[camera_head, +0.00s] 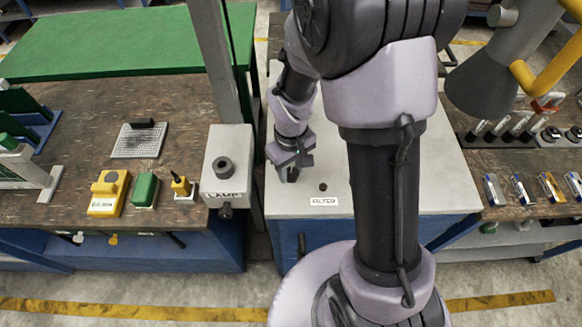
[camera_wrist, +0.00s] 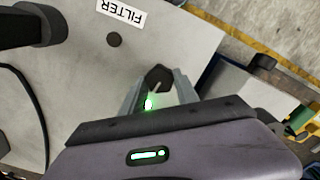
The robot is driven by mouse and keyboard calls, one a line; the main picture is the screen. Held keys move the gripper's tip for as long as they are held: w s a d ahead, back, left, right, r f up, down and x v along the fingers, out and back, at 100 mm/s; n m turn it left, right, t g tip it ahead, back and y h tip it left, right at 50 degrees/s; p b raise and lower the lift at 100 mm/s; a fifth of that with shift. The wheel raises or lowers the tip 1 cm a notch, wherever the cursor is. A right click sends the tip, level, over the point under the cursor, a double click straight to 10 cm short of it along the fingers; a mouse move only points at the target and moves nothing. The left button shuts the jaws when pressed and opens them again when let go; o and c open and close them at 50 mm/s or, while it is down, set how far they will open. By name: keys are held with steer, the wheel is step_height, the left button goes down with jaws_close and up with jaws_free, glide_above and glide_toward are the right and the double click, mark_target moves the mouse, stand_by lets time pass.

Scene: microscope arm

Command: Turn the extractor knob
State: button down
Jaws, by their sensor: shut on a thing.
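My gripper (camera_head: 289,172) is over the left part of the pale cabinet top. In the wrist view my gripper (camera_wrist: 158,95) has its two fingers closed around a dark faceted knob (camera_wrist: 158,76), which I take to be the extractor knob; no label on it shows. The fingers hide part of the knob, and a green light shines between them. In the head view the gripper hides most of the knob.
A small dark knob (camera_head: 323,187) sits beside the FILTER label (camera_head: 324,201) on the cabinet top. A LAMP box (camera_head: 227,168) and a post stand to the left. In the wrist view a dark round-ended object (camera_wrist: 35,24) and a cable lie at left.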

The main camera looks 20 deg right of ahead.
mark_target(291, 173)
steer(key=shift+n, duration=0.9)
steer(key=c, duration=0.9)
jaws_free()
step_height(291, 173, up, 18)
steer(key=p, duration=0.5)
steer(key=shift+f, duration=0.25)
